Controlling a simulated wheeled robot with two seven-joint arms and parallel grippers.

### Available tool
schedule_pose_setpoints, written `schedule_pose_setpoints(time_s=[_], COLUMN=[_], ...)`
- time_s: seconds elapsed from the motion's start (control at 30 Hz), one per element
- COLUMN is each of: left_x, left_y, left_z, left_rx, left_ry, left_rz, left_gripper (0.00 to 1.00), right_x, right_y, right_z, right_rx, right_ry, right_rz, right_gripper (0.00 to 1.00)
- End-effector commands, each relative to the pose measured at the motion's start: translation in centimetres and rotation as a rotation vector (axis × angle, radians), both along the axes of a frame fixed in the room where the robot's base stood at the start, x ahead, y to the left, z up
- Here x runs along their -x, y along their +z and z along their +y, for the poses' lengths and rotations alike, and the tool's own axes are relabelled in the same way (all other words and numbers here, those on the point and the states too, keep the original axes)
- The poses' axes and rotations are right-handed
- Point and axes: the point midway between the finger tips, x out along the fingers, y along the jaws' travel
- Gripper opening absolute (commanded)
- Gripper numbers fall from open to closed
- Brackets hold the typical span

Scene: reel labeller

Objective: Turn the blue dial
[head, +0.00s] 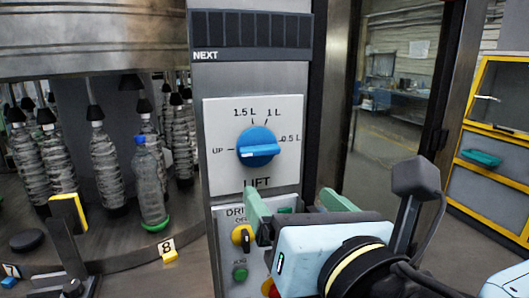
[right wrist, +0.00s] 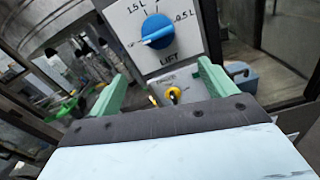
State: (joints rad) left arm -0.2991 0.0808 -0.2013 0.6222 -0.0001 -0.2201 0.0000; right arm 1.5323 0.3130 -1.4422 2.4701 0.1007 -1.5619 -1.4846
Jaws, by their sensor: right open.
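The blue dial (head: 258,147) sits on a white plate marked UP, 1.5 L, 1 L, 0.5 L and LIFT. Its pale pointer bar lies roughly level; I cannot tell surely which mark it points to. The dial also shows in the right wrist view (right wrist: 157,31), beyond and between the fingers. My right gripper (head: 293,205) is open and empty, below and to the right of the dial and apart from it. Its green fingers show in the right wrist view (right wrist: 160,85). My left gripper is not in view.
Below the plate is a drive panel with a yellow knob (head: 242,235) and a green button (head: 240,273). Several bottles, one with a blue cap (head: 148,180), stand in the machine at left. A yellow-framed cabinet (head: 495,150) stands at right.

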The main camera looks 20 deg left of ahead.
Motion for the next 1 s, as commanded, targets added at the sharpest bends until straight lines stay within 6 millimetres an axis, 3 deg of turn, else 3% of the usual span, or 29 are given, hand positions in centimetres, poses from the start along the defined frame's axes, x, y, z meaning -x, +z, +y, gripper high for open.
schedule_pose_setpoints(time_s=[0.3, 0.8, 1.0], left_x=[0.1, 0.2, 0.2], left_y=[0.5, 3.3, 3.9], left_z=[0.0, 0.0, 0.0], left_rx=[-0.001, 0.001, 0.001], left_ry=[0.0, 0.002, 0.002], left_rz=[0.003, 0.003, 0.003], left_gripper=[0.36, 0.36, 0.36], right_x=[-0.2, -7.9, -9.8], right_y=[1.1, 1.2, 1.1], right_z=[0.0, 5.3, 6.6], right_rx=[0.141, 0.138, 0.137], right_ry=[-0.004, -0.004, -0.003], right_rz=[-0.132, -0.13, -0.128], right_gripper=[0.83, 0.83, 0.83])
